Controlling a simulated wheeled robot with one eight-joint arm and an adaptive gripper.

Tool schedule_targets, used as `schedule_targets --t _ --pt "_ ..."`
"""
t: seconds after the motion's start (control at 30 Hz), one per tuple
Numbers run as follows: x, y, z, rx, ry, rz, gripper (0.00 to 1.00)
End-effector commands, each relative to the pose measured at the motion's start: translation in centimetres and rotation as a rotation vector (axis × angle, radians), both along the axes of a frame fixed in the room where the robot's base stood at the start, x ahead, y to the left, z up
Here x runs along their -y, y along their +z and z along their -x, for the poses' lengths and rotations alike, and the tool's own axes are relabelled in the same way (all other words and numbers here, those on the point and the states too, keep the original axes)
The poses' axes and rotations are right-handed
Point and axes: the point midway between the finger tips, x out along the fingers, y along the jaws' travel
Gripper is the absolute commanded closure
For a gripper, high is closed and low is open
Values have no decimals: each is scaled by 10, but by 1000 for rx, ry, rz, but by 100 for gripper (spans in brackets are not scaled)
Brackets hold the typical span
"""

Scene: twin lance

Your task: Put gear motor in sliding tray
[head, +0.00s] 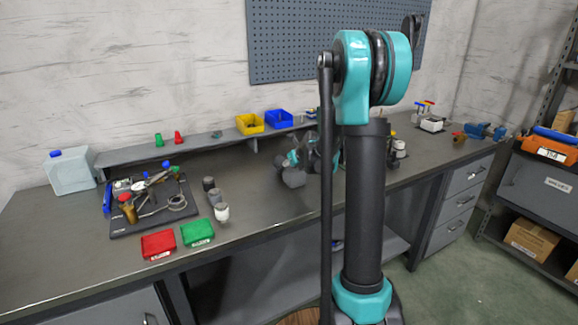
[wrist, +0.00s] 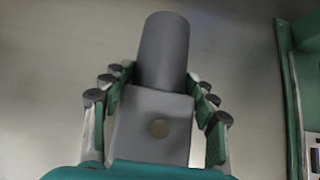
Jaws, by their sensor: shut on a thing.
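The gear motor (wrist: 162,60) is a grey box-shaped block with a dark grey cylinder on its far end and a round brassy spot on the block. My gripper (wrist: 158,100) is shut on the block, with a green-padded finger along each side. In the head view my gripper (head: 296,162) holds the grey motor (head: 293,178) over or at the middle of the bench, partly hidden by my arm; I cannot tell whether the motor touches the bench. I cannot surely identify the sliding tray. A green-edged fixture (wrist: 285,85) shows at the right edge of the wrist view.
On the grey bench (head: 95,262) lie a red tray (head: 158,244), a green tray (head: 197,233) and a dark board (head: 175,212) with tools. Several small cylinders (head: 214,195) stand left of my gripper. A raised shelf (head: 205,147) with yellow and blue bins runs behind.

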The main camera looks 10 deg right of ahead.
Motion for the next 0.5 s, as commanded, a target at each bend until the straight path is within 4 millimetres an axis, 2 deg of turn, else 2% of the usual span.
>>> schedule_targets --t 0.17,0.2,0.37,0.5 --pt "0 -1 -1 2 -1 -1 100" --pt "0 -2 0 0 0 0 40" --pt "0 -2 0 0 0 0 21" --pt "0 -2 0 0 0 0 21"
